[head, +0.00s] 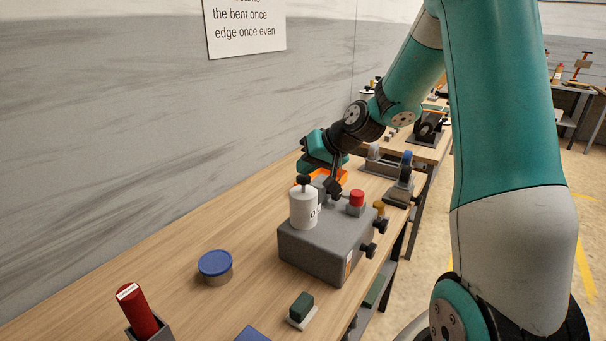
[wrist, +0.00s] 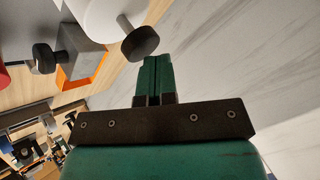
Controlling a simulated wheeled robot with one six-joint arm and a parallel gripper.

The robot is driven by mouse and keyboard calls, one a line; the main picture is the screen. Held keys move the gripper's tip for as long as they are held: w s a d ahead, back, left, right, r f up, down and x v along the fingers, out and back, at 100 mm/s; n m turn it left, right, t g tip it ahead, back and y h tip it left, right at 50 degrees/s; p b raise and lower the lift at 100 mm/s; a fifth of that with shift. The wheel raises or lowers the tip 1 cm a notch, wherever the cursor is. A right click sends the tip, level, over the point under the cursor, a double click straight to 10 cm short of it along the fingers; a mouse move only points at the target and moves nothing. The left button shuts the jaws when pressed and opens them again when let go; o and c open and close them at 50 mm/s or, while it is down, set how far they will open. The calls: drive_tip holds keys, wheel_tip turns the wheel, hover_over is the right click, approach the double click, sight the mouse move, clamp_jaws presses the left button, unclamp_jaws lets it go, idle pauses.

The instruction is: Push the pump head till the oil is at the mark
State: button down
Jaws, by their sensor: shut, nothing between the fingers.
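The white oil bottle (head: 303,209) stands upright on the grey machine box (head: 312,256), with part of its dark lettering showing. Its black pump head (head: 303,180) sticks up from the top. In the wrist view the white bottle (wrist: 88,20) is at the top, with the black pump head (wrist: 141,43) on a thin stem. My gripper (wrist: 156,62) is shut and empty, its green fingertips beside the pump head in that view. In the head view my gripper (head: 306,166) is close behind and above the pump head; contact cannot be told. No oil level or mark is readable.
A red button (head: 356,197) and dark side knobs (head: 367,250) are on the machine box. A blue-lidded tin (head: 215,264), a green block (head: 301,306) and a red cylinder (head: 137,309) stand in front. The wall runs along the left.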

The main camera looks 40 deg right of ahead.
drive_tip(key=shift+r+p, duration=0.3)
drive_tip(key=shift+r, duration=0.35)
drive_tip(key=shift+r, duration=0.1)
wheel_tip(320, 180, up, 5)
drive_tip(key=p, duration=0.4)
idle(0.6)
drive_tip(key=s+a+n+g+y+b, duration=0.1)
drive_tip(key=s+a+n+g+b, duration=0.15)
drive_tip(key=s+a, duration=0.5)
drive_tip(key=s+a+n+g+b, duration=0.2)
drive_tip(key=s+a+n, duration=0.2)
drive_tip(key=a, duration=0.7)
drive_tip(key=s+a+f+n+g+b, duration=0.1)
drive_tip(key=s+a+n+g, duration=0.1)
drive_tip(key=s, duration=0.6)
drive_tip(key=s+a+f+n+g, duration=0.1)
drive_tip(key=s+a, duration=0.3)
drive_tip(key=s, duration=0.4)
drive_tip(key=shift+s+a+n+g+h+b, duration=0.15)
drive_tip(key=shift+s+n+g+h+b, duration=0.25)
drive_tip(key=shift+n, duration=0.35)
